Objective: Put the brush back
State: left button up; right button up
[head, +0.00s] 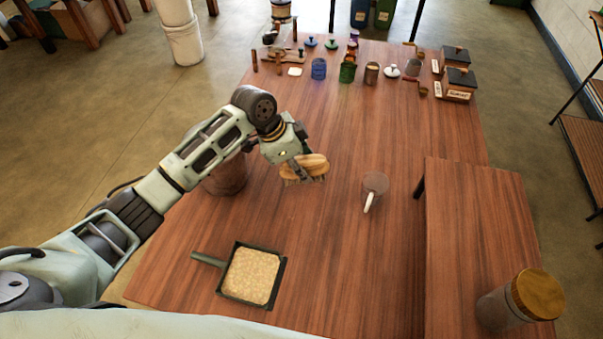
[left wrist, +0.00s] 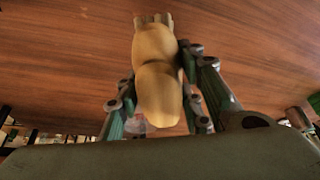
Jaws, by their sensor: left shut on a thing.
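The brush (head: 314,166) has a tan wooden back and bristles below. My left gripper (head: 301,168) is shut on it and holds it over the middle of the wooden table (head: 340,250). In the left wrist view the brush (left wrist: 158,80) sits between the two fingers, with its bristles at the top of the picture. A dustpan (head: 284,286) with a dark rim, a handle to the left and tan granular material inside lies near the table's front. My right gripper is in neither view.
A brown pot (head: 226,176) stands behind my left forearm. A grey cup with a white handle (head: 375,184) stands right of the brush. A jar with a wooden lid (head: 522,298) is on the raised shelf (head: 470,220) at right. Several cans and boxes fill the far end.

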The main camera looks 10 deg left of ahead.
pick_arm(q)
jog(key=shift+f+p, duration=0.35)
jog(key=shift+f, duration=1.75)
jog(key=o, duration=1.2)
jog(key=b+v, duration=0.1)
jog(key=v, duration=1.1)
jog(key=shift+r, duration=0.1)
